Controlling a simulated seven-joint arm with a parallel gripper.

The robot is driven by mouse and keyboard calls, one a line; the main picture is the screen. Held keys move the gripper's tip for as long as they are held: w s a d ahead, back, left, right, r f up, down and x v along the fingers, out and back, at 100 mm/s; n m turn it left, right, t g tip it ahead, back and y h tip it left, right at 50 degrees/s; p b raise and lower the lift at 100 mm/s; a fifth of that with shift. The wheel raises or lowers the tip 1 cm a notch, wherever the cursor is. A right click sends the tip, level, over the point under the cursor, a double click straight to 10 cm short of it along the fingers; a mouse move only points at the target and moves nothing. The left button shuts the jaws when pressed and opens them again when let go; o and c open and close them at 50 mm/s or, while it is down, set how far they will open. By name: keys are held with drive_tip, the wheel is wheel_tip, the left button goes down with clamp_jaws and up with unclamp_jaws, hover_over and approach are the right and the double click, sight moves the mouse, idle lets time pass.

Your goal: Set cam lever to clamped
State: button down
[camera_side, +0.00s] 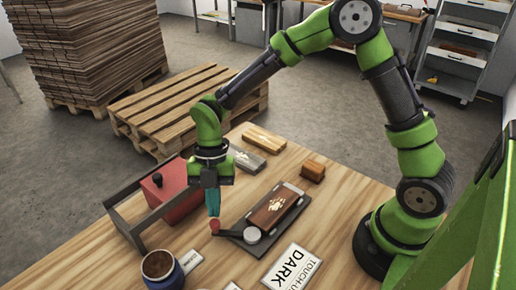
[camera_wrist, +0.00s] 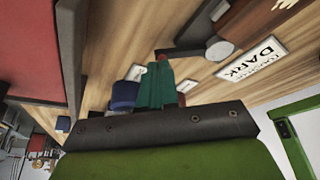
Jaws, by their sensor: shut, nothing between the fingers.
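The cam lever (camera_side: 234,233) is a dark arm with a red knob (camera_side: 215,226) at its left end and a grey round pivot (camera_side: 252,235) at its right end. It sits at the near end of a dark fixture plate (camera_side: 262,252) that carries a brown block (camera_side: 275,207). My gripper (camera_side: 213,213) points down with its teal fingers together and empty, just above or beside the red knob; I cannot tell if they touch.
A red box with a black knob (camera_side: 163,188) stands in a dark frame on the left. A blue cup (camera_side: 161,270) is near the front. A "DARK" card (camera_side: 292,268) lies right of the lever. Several small blocks (camera_side: 263,138) lie behind the fixture.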

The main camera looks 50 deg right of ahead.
drive_tip(key=a+n, duration=0.1)
drive_tip(key=s+a+n+h, duration=0.1)
drive_tip(key=n, duration=0.1)
drive_tip(key=shift+s+a+n+g, duration=0.1)
drive_tip(key=shift+a+n+g, duration=0.2)
drive_tip(key=shift+g, duration=0.1)
drive_tip(key=shift+s+a, duration=0.65)
drive_tip(key=shift+a, duration=0.1)
drive_tip(key=shift+s+a+n, duration=0.35)
drive_tip(key=shift+s+n, duration=0.1)
drive_tip(key=shift+n, duration=0.25)
drive_tip(key=shift+s+a, duration=0.5)
drive_tip(key=shift+s, duration=0.35)
drive_tip(key=shift+s+a, duration=0.1)
drive_tip(key=shift+s, duration=0.05)
drive_tip(key=w, duration=0.4)
drive_tip(key=shift+w, duration=0.35)
drive_tip(key=a+v, duration=0.2)
drive_tip(key=v, duration=0.7)
drive_tip(key=shift+w+d+r, duration=0.3)
drive_tip(key=shift+w+r, duration=0.05)
drive_tip(key=shift+r, duration=0.1)
